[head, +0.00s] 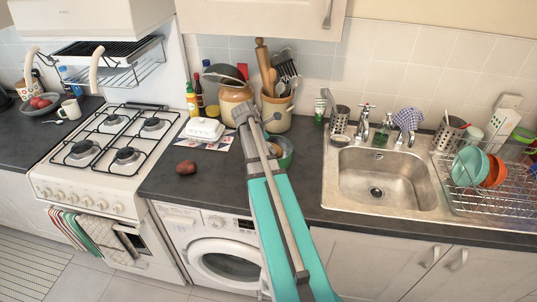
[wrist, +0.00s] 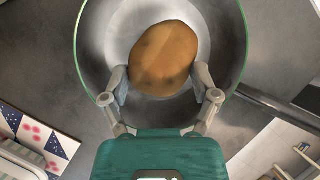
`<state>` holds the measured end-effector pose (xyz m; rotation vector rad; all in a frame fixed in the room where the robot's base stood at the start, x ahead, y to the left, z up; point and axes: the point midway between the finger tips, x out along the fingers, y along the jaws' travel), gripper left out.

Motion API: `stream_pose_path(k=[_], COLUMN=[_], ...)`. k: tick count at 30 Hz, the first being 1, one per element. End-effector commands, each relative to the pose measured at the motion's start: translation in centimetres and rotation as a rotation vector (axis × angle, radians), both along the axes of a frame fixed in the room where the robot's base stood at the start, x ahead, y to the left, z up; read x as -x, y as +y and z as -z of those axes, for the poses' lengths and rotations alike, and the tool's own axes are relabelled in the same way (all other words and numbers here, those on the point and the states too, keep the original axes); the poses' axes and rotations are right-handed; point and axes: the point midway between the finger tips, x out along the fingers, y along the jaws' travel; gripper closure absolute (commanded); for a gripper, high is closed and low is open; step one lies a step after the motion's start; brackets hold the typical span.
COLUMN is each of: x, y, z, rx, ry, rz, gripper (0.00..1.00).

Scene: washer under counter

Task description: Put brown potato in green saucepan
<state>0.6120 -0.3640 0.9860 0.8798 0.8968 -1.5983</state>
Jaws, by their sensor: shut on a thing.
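The brown potato (wrist: 163,52) sits between the two fingertips of my gripper (wrist: 160,78), which is shut on it. In the wrist view the green saucepan (wrist: 100,40) is right behind the potato, its round metal inside surrounding it and its green rim curving around. Its handle runs to the right. Whether the potato touches the pan's bottom I cannot tell. In the head view the green saucepan (head: 287,157) stands on the counter, partly hidden by my arm.
A dark reddish round item (head: 186,168) lies on the counter (head: 215,185) left of the pan. A white butter dish (head: 205,129) and a utensil crock (head: 277,110) stand behind. The sink (head: 385,185) is to the right, the stove (head: 120,150) to the left.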

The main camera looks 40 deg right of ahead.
Motion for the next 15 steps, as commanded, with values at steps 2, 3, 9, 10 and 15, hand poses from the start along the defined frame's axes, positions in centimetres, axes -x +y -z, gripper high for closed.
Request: stream_pose_path(k=[2, 3, 9, 10, 15], x=[0.01, 0.02, 0.01, 0.0, 0.01], y=[0.01, 0.01, 0.01, 0.02, 0.01], z=[1.08, 1.31, 1.74, 1.73, 1.65], rx=[0.0, 0.0, 0.0, 0.0, 0.0], ry=[0.0, 0.0, 0.0, 0.0, 0.0], rz=[0.0, 0.0, 0.0, 0.0, 0.0], gripper=[0.73, 0.73, 0.73, 0.73, 0.73])
